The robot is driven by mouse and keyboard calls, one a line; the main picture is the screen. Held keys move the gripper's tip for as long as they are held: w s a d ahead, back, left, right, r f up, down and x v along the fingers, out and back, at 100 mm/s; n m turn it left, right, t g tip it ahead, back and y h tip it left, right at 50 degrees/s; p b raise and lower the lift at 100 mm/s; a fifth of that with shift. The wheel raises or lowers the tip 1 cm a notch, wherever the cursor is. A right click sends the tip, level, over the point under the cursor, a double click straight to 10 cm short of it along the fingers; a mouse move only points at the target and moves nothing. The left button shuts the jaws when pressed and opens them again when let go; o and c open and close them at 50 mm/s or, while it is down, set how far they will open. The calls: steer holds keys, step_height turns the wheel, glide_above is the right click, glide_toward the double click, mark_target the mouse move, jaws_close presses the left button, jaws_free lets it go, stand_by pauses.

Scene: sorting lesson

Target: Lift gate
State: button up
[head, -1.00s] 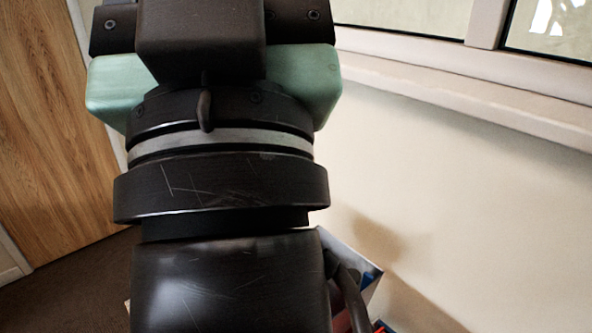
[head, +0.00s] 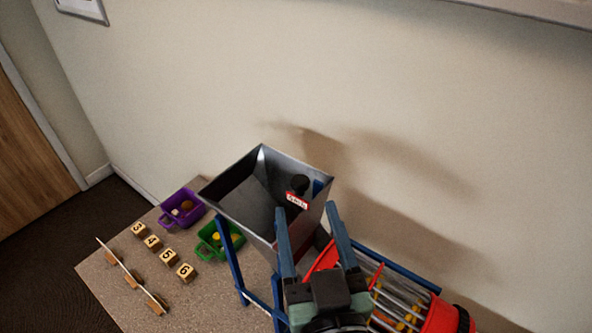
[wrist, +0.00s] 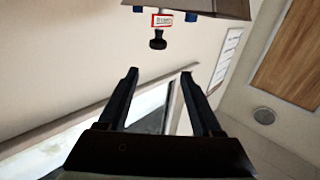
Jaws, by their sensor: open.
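A grey metal hopper (head: 235,202) stands on blue legs on the table. My gripper (head: 306,207) is open and empty in front of the hopper. In the wrist view its fingertips (wrist: 159,73) stop short of the knob and do not touch it. The gate plate itself cannot be made out.
A red-ended barred drum (head: 441,318) with yellow pieces lies right of my gripper. A purple bin (head: 188,203) and a green bin (head: 207,252) hold small items. Several numbered wooden blocks (head: 152,242) and a thin strip (head: 120,262) on wooden blocks are at left. The wall is close behind.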

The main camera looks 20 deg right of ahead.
steer(key=w+d+f+p, duration=0.1)
steer(key=w+d+p, duration=0.2)
steer(key=w, duration=0.9)
steer(key=shift+f+p, duration=0.25)
steer(key=shift+p, duration=0.4)
jaws_close()
stand_by(0.8)
